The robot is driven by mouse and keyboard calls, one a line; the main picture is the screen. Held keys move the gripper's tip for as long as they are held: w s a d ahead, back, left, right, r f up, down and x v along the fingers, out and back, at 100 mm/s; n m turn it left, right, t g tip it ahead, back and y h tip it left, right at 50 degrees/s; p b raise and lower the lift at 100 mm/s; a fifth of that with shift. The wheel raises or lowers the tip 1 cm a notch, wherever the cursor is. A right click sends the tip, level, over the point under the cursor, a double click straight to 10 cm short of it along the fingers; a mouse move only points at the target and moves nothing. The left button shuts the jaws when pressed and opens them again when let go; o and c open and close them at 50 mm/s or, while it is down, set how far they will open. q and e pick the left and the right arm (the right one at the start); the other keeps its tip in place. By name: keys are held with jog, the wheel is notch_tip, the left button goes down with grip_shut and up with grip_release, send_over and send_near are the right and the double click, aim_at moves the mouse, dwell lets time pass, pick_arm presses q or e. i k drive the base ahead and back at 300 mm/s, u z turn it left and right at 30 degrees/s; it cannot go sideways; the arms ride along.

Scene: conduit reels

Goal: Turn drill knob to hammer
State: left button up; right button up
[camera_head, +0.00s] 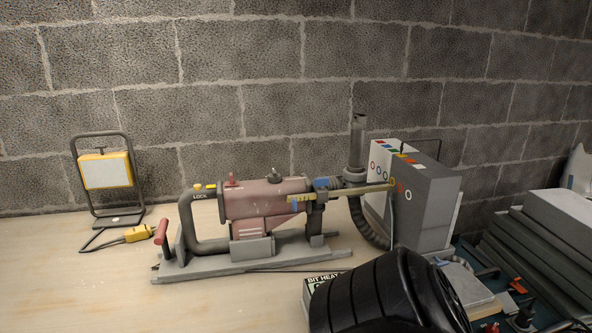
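A dull red drill (265,200) lies on its side in a grey stand (250,255) on the table, its bit end pointing right. A dark round knob (275,175) sits on top of the drill body. A small red lever (231,179) stands on top near the rear. A yellow switch (204,187) sits on the grey rear handle above the word LOCK. The knob's setting marks are too small to read. Neither of my grippers is in view.
A large black ribbed object (365,295) fills the lower right foreground, partly covering a labelled box (316,287). A grey box with coloured rings (425,205) stands right of the drill. A work lamp (106,170) stands at left. The front left table is clear.

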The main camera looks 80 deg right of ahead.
aim_at(274, 176)
jog(key=k, duration=0.6)
jog(key=z, duration=0.8)
